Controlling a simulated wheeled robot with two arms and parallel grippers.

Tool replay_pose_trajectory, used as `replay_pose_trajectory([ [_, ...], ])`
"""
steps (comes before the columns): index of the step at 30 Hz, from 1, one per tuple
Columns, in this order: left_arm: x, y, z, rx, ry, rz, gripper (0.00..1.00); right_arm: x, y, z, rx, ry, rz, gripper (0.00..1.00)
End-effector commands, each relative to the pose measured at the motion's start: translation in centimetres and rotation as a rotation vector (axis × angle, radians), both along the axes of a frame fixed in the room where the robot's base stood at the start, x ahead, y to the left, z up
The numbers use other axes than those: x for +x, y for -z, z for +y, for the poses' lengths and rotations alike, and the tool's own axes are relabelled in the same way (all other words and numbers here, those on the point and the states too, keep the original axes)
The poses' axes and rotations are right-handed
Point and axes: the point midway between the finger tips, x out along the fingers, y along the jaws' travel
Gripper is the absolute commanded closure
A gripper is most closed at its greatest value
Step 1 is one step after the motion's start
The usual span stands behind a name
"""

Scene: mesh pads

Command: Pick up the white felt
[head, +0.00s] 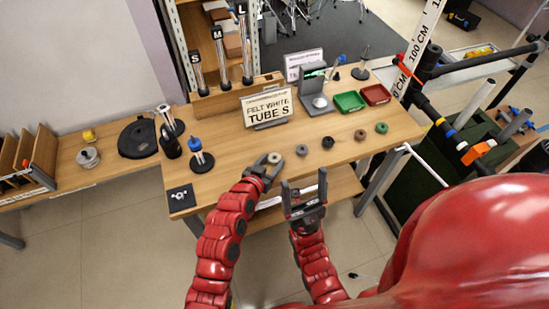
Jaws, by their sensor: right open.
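A pale cream felt ring (274,158), the whitest of the row, is at the table's front edge. My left gripper (268,164) is right at this ring, with its fingers beside it. I cannot tell whether they grip it or whether it still touches the table. My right gripper (304,183) is open and empty, in front of the table edge and to the right of my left gripper.
Grey (302,150), black (328,142), brown (360,134) and green (382,128) rings lie to the right. A "FELT WHITE TUBE S" sign (267,107) stands behind. Green (349,102) and red (375,94) trays are at back right. Tubes marked S, M, L (219,55) stand behind.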

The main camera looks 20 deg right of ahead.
Motion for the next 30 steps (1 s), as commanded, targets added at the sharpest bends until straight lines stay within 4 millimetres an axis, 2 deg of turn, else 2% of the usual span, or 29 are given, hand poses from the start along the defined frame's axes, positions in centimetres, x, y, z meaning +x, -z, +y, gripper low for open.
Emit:
replay_pose_trajectory([
  [1,0.0,0.0,0.0,0.000,0.000,0.000,0.54,0.0,0.0,0.0,0.000,0.000,0.000,0.20],
  [9,0.0,0.0,0.0,0.000,0.000,0.000,1.00,0.0,0.0,0.0,0.000,0.000,0.000,0.20],
  [20,0.0,-0.3,0.0,0.000,0.001,0.000,1.00,0.0,0.2,0.0,0.000,0.000,0.000,0.20],
  [23,0.0,-1.0,0.0,-0.001,0.000,-0.001,1.00,0.0,0.5,0.0,0.000,0.000,0.000,0.20],
  [28,0.1,-3.5,0.1,-0.004,-0.003,-0.006,1.00,0.0,1.5,0.0,0.000,0.000,0.000,0.20],
  [30,-1.6,-3.4,0.4,-0.001,0.002,-0.001,1.00,0.0,1.6,0.0,0.000,0.000,0.000,0.20],
])
